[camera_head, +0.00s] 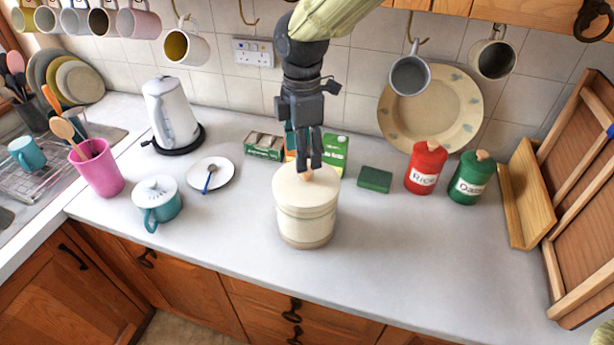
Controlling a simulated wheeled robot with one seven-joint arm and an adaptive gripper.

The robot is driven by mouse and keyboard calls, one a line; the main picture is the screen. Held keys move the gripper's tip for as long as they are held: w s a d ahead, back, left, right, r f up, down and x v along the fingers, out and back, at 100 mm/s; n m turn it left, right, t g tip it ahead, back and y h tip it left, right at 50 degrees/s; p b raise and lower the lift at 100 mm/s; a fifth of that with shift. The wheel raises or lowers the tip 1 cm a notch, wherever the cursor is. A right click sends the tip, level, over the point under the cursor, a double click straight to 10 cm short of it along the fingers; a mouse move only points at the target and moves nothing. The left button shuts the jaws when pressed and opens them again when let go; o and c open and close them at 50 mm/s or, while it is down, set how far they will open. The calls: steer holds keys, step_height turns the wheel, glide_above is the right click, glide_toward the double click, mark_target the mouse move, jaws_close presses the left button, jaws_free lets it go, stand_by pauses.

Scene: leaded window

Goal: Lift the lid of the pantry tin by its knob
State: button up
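The pantry tin (306,226) is a large cream canister with thin green bands, upright on the pale worktop. Its cream lid (321,190) sits on top, with no visible gap at the rim. A small wooden knob (306,175) shows at the lid's middle. My dark gripper (309,162) points down from above, its fingertips at the knob and hiding part of it. The fingers are close together. I cannot tell whether they touch or hold the knob.
Behind the tin stand a green carton (336,151) and a green box (264,146). A red tin (425,168) and a green tin (470,179) stand right. A teal pot (160,205) and a white saucer (222,180) lie left.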

mark_target(306, 178)
steer(key=shift+f, duration=0.3)
steer(key=shift+s+d+f+p, duration=0.1)
steer(key=shift+s+f+p, duration=0.1)
steer(key=shift+f+p, duration=0.15)
step_height(306, 178, down, 4)
steer(key=shift+w+f+p, duration=0.1)
steer(key=shift+p, duration=0.65)
steer(key=shift+f, duration=0.15)
steer(key=shift+c, duration=0.4)
steer(key=c, duration=1)
